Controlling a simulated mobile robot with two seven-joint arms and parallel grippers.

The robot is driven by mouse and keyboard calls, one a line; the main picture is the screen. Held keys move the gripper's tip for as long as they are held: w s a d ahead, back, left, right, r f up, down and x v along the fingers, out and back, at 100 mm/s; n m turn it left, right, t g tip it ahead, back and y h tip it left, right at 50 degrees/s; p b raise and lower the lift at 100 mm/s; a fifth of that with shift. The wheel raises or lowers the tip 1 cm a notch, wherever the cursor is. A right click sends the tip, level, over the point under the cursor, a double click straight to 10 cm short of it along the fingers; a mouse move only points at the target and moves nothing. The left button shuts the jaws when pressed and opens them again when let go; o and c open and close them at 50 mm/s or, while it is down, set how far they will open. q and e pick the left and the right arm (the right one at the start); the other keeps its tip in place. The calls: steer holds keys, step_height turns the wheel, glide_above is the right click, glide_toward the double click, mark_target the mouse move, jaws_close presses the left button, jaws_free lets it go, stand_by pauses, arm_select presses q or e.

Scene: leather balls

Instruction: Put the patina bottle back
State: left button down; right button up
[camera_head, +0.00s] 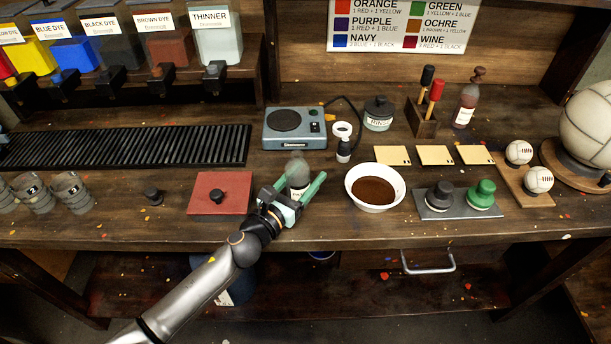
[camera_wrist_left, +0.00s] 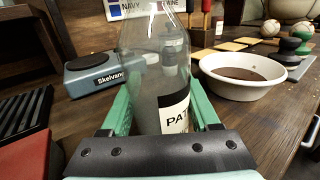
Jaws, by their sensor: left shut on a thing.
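The patina bottle (camera_head: 297,168) is clear glass with a grey tint and a white and black label. It stands upright near the front middle of the bench, between a red box and a white bowl. In the left wrist view the bottle (camera_wrist_left: 145,70) fills the middle, and its label reads "PAT". My left gripper (camera_head: 292,190) has its green fingers on both sides of the bottle and is shut on it. The bottle's base is hidden by the gripper, so I cannot tell whether it touches the bench. My right gripper is not in view.
The red box (camera_head: 217,194) is left, the bowl of brown powder (camera_head: 375,187) right. A black ribbed rack (camera_head: 130,146) lies left. A red-brown bottle (camera_head: 465,106) stands at the back right.

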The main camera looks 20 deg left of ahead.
mark_target(291, 193)
arm_select(q)
steer(key=shift+c, duration=0.6)
jaws_free()
steer(key=shift+f, duration=0.1)
steer(key=shift+r+p, duration=0.25)
steer(key=shift+p, duration=0.05)
steer(key=b+v, duration=0.1)
steer(key=v, duration=0.9)
steer(key=shift+s+f+b, duration=0.15)
steer(key=shift+b, duration=0.25)
steer(key=shift+v, duration=0.9)
